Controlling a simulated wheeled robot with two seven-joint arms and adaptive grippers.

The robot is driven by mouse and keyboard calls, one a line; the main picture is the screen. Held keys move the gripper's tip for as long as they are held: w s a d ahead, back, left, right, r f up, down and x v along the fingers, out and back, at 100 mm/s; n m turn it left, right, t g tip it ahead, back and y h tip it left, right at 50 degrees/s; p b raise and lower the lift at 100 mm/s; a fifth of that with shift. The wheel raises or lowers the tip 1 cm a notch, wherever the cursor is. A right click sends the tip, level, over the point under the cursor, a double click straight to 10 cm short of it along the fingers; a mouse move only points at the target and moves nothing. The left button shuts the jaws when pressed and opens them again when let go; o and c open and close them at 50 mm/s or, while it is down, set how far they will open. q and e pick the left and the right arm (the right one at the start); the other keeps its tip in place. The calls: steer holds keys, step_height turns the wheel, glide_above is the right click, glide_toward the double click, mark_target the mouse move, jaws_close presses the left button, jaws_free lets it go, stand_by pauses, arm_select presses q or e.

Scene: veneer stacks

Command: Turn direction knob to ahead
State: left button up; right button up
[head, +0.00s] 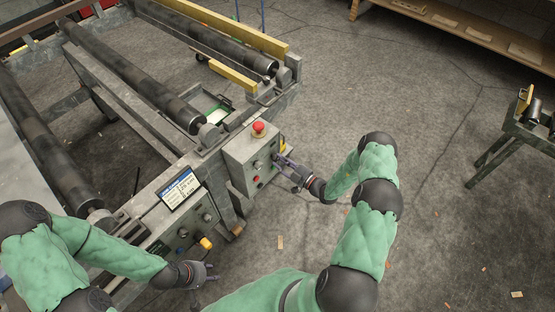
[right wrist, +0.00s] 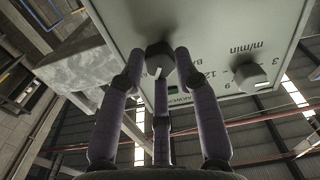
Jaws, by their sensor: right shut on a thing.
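The grey control box (head: 243,163) stands on the machine frame, with a red mushroom button on top and several knobs and buttons on its front. My right gripper (head: 281,162) is at its right front. In the right wrist view, my right gripper's fingers (right wrist: 160,78) are shut around a dark knob (right wrist: 155,56), which I take for the direction knob; a white mark shows on it. The lettering beside it is partly hidden and hard to read. My left gripper (head: 208,272) is empty, its fingers apart, below the lower panel.
A speed knob (right wrist: 250,76) marked m/min sits beside the held knob. The red button (head: 259,128) is close above. A lower panel with a screen (head: 180,188) and a yellow knob (head: 206,243) lies to the left. Rollers fill the upper left. The floor at right is mostly clear.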

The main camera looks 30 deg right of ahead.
steer(key=shift+f, duration=0.1)
steer(key=o, duration=0.8)
steer(key=v, duration=0.6)
steer(key=shift+p, duration=0.4)
